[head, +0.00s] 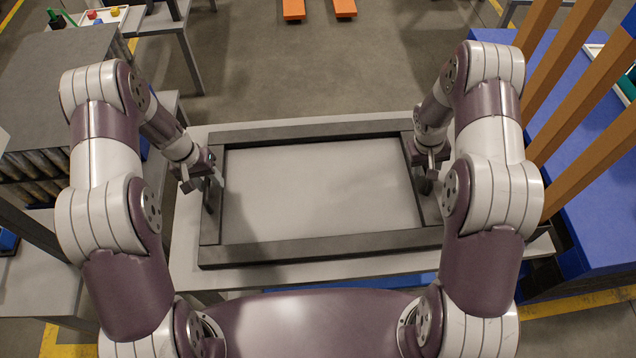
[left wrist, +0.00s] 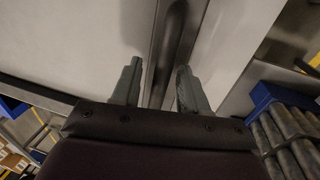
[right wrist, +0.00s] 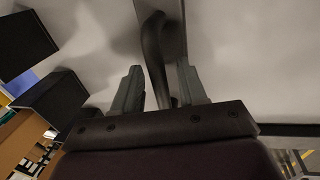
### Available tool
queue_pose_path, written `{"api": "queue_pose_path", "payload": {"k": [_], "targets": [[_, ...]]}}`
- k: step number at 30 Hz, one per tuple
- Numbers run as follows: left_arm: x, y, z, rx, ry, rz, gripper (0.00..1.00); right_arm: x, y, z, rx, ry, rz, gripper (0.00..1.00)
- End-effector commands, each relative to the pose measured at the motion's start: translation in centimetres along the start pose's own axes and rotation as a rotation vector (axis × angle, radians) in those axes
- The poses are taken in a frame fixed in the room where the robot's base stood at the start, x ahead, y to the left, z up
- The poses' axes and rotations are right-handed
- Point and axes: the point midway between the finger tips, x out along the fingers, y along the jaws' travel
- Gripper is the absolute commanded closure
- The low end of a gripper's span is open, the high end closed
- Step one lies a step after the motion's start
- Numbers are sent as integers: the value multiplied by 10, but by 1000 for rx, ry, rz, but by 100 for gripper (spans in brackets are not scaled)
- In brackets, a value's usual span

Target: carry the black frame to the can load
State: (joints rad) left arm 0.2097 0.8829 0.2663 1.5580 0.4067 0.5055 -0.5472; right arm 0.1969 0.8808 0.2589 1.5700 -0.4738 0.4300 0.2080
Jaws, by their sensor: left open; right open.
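The black frame (head: 320,248) is a large rectangle lying flat on a light table, with the pale table top showing through its middle. A dark handle stands on each short side; the left one (left wrist: 172,45) shows in the left wrist view and the right one (right wrist: 155,55) in the right wrist view. My left gripper (head: 210,180) is open at the left handle, its fingers (left wrist: 160,85) on either side of it. My right gripper (head: 432,170) is open at the right handle, its fingers (right wrist: 158,85) on either side of it. The can load is not clearly identifiable.
The light table (head: 185,262) extends a little past the frame. A blue surface (head: 600,215) with brown slanted posts (head: 585,150) stands close on the right. A grey-topped rack (head: 50,85) holding dark cylinders stands on the left. Open floor (head: 300,80) lies beyond the table.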

Motion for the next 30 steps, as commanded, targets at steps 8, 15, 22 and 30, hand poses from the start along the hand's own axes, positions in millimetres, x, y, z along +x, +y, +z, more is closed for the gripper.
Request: {"api": "queue_pose_path", "payload": {"k": [8,15,22,30], "targets": [[0,0,0,0,0,0,100,0,0,0,0,0,0,100],[0,0,0,0,0,0,100,0,0,0,0,0,0,100],[-1,0,0,0,0,0,100,-1,0,0,0,0,0,100],[-1,0,0,0,0,0,100,-1,0,0,0,0,0,100]]}}
